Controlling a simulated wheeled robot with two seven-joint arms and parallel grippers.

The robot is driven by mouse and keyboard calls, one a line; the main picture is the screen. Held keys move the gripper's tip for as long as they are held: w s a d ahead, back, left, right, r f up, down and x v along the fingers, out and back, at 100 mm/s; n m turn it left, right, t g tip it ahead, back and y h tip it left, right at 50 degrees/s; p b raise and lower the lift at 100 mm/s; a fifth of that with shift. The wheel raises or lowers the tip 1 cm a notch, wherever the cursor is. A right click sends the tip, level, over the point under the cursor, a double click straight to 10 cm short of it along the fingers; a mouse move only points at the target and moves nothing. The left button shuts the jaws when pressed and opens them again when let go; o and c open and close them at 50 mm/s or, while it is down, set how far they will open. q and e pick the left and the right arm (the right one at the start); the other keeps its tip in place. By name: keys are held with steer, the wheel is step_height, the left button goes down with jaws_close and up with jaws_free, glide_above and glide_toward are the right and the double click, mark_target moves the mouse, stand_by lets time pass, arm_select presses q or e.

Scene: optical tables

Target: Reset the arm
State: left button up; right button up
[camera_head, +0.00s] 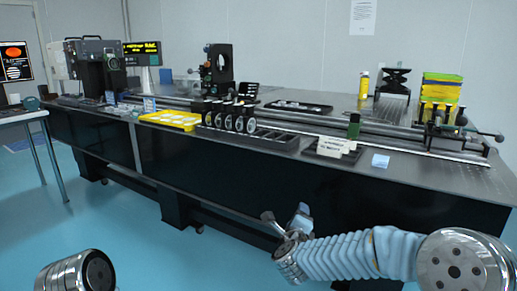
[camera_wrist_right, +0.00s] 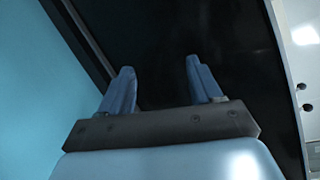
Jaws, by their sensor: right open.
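My right gripper (camera_head: 286,217) is at the end of the blue-sleeved right arm, low in front of the optical table's dark front side. In the right wrist view its two blue fingers (camera_wrist_right: 158,82) stand wide apart with nothing between them. The dark table side (camera_wrist_right: 160,35) fills the view behind the fingers. My left arm shows only as a grey rounded link at the bottom left of the head view. The left gripper is not in view.
A white side table (camera_head: 22,116) stands at left. The blue floor (camera_head: 150,235) in front is clear.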

steer(key=s+f+n+g+y, duration=0.2)
steer(key=s+f+n, duration=0.25)
steer(key=f, duration=0.45)
steer(key=s+f+n+g+y+p, duration=0.1)
steer(key=s+f+n+g, duration=0.3)
steer(key=f, duration=0.5)
steer(key=s+f+n+g+y, duration=0.1)
steer(key=s+f+n+y, duration=0.1)
steer(key=s+f+n, duration=0.5)
steer(key=s+f+n+g+y, duration=0.1)
steer(key=s+f+n+g, duration=0.3)
steer(key=s, duration=0.6)
steer(key=s+f+n+g+y+p, duration=0.1)
steer(key=s+f+n+g, duration=0.3)
steer(key=s+f, duration=0.4)
steer(key=shift+s+d+f, duration=0.35)
steer(key=shift+s, duration=0.6)
steer(key=shift+w, duration=0.1)
